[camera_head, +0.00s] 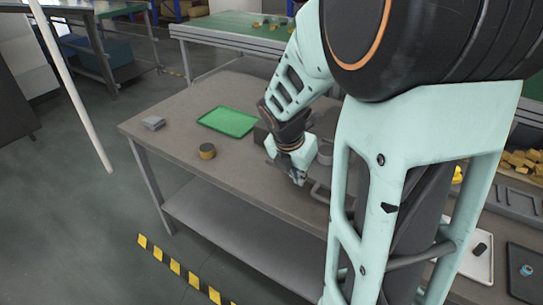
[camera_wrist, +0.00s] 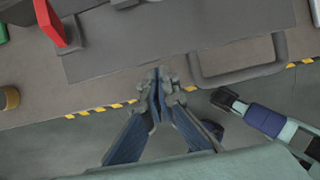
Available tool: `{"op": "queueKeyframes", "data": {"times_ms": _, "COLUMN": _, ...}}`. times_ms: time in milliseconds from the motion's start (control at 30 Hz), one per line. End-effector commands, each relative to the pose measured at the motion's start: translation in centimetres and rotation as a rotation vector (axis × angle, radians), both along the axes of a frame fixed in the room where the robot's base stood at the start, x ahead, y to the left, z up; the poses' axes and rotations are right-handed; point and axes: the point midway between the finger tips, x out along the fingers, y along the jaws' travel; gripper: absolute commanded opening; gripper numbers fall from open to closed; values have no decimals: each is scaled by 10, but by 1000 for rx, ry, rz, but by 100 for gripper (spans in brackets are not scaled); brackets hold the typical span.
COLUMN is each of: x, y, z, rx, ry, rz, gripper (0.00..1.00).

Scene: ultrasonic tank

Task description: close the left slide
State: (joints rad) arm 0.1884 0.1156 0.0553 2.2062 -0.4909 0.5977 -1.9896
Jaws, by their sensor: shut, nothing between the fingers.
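The grey tank unit (camera_head: 262,134) stands on the table, largely hidden behind my arm in the head view. In the wrist view a flat grey panel (camera_wrist: 140,40) spans the top, with a grey loop handle (camera_wrist: 238,78) at its right front. The handle also shows in the head view (camera_head: 318,193). I cannot tell for certain which part is the left slide or how far it is out. My gripper (camera_head: 298,180) is shut and empty, pointing down by the table's front edge. In the wrist view its fingertips (camera_wrist: 159,76) are at the panel's front edge, left of the handle; contact is unclear.
A red upright part (camera_wrist: 66,30) stands left of the panel. A green tray (camera_head: 229,121), a brown-topped cylinder (camera_head: 207,151) and a small grey block (camera_head: 153,123) sit on the table (camera_head: 180,180). Floor space in front is free beyond the striped tape (camera_head: 175,267).

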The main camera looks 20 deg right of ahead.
Motion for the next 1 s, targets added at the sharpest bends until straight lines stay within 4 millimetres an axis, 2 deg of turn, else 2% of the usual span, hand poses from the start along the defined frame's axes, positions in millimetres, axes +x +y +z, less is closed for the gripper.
{"op": "queueKeyframes", "data": {"times_ms": 467, "x": 3, "y": -5, "z": 0, "rx": 0, "ry": 0, "rz": 0, "gripper": 0}}
{"op": "queueKeyframes", "data": {"times_ms": 633, "x": 9, "y": -13, "z": 2, "rx": 0, "ry": 2, "rz": -2, "gripper": 0}}
{"op": "queueKeyframes", "data": {"times_ms": 767, "x": 20, "y": -29, "z": 5, "rx": 0, "ry": 2, "rz": -4, "gripper": 0}}
{"op": "queueKeyframes", "data": {"times_ms": 1000, "x": 55, "y": -73, "z": 7, "rx": -1, "ry": 2, "rz": -5, "gripper": 0}}
